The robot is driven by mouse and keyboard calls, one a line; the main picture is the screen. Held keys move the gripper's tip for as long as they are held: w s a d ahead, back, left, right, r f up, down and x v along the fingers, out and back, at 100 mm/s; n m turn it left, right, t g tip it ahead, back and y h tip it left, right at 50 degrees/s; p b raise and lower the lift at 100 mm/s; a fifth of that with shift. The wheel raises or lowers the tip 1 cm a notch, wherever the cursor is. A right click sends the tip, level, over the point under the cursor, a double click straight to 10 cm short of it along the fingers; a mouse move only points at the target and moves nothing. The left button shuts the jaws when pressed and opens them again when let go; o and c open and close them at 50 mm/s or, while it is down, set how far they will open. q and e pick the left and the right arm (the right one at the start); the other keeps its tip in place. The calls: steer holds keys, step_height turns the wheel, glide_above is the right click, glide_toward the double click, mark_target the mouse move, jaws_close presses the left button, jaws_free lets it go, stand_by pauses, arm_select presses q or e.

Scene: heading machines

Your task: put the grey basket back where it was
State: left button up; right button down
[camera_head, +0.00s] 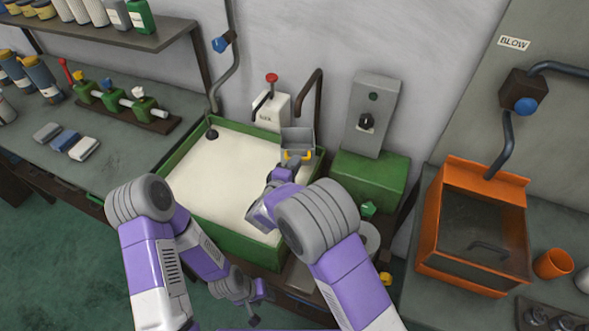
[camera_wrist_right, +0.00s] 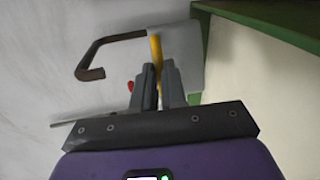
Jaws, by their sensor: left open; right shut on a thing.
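The grey basket (camera_head: 297,137) is above the back right corner of the green-rimmed tank (camera_head: 178,160), in front of the wall. Its yellow handle (camera_head: 298,155) faces me. My right gripper (camera_head: 291,165) is shut on this handle. In the right wrist view, the basket (camera_wrist_right: 186,50) is a plain grey side beyond the fingers (camera_wrist_right: 162,80), with the yellow handle (camera_wrist_right: 155,50) between them. I cannot tell whether the basket touches the tank rim. My left gripper (camera_head: 250,308) is open and empty, low in front of the tank.
A dark bent pipe (camera_head: 312,92) and a white box with a red knob (camera_head: 271,78) are behind the basket. A grey control box (camera_head: 371,112) on a green block (camera_head: 370,175) stands to the right. An orange cabinet (camera_head: 434,222) is farther right.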

steer(key=shift+w+f, duration=0.1)
steer(key=shift+f, duration=0.6)
steer(key=shift+f, duration=0.5)
steer(key=c, duration=1.2)
jaws_free()
steer(key=v, duration=0.4)
steer(key=p+v, duration=0.1)
steer(key=v, duration=0.3)
steer(key=r+v, duration=0.1)
steer(key=v, duration=0.3)
